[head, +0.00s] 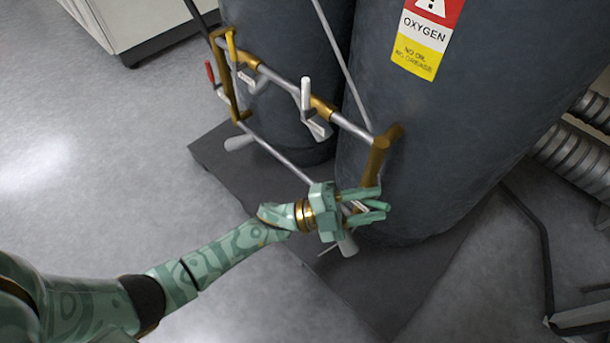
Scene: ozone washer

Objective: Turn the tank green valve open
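My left gripper (374,205) is at the lower right corner of the pipe frame, in front of the large right tank (460,125). Its green fingers are spread apart around that part of the pipework. A small green piece shows between them; I cannot tell whether it is the green valve's handle or part of my gripper, or whether the fingers touch it. No other green handle shows. The pipe frame carries a red handle (210,72), a yellow handle (231,46) and a white handle (305,94). My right gripper is out of view.
A second dark tank (285,60) stands behind the frame. Both stand on a dark base (405,285). Ribbed ducts (575,155) are at the right, a white cabinet (140,22) at the upper left. The left floor is clear.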

